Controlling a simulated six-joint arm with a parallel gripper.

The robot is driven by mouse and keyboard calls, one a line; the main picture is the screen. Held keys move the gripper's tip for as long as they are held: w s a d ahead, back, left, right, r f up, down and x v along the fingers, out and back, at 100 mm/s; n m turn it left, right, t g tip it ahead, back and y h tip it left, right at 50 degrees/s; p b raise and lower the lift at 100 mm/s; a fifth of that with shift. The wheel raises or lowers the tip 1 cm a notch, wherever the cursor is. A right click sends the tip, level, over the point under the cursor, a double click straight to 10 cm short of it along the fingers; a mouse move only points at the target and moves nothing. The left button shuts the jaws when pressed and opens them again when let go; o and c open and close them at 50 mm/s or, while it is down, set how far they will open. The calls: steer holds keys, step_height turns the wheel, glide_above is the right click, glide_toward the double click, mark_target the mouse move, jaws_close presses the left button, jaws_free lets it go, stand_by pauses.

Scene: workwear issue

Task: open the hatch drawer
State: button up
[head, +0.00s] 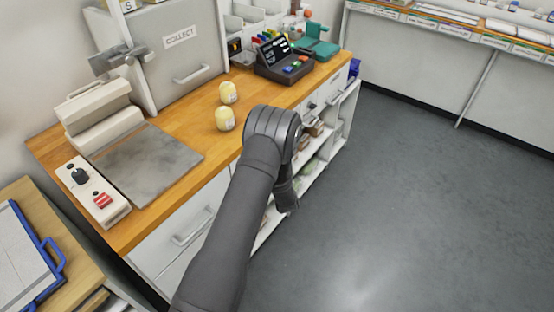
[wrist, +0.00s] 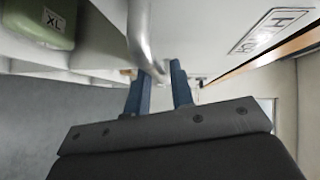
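The hatch drawer front (wrist: 215,25) fills the upper part of the wrist view, with a label (wrist: 270,30) that is only partly readable. Its pale bar handle (wrist: 142,35) runs down from the top edge toward my fingertips. My gripper (wrist: 160,75) has its two blue fingers apart, and the far end of the handle shows in the gap between them. I cannot tell whether a finger touches it. In the head view my own arm hides the gripper and most of this drawer.
The wooden counter (head: 185,125) holds two pale yellow round items (head: 226,118), a dark keypad device (head: 284,62) and a grey hatch cabinet marked COLLECT (head: 182,50). A green XL item (wrist: 40,22) shows in the wrist view. The floor (head: 400,190) to the right is clear.

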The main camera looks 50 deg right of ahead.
steer(key=shift+x, duration=0.95)
jaws_close()
steer(key=s, duration=2.9)
steer(key=shift+w, duration=0.1)
jaws_free()
steer(key=v, duration=1.7)
steer(key=shift+s, duration=0.2)
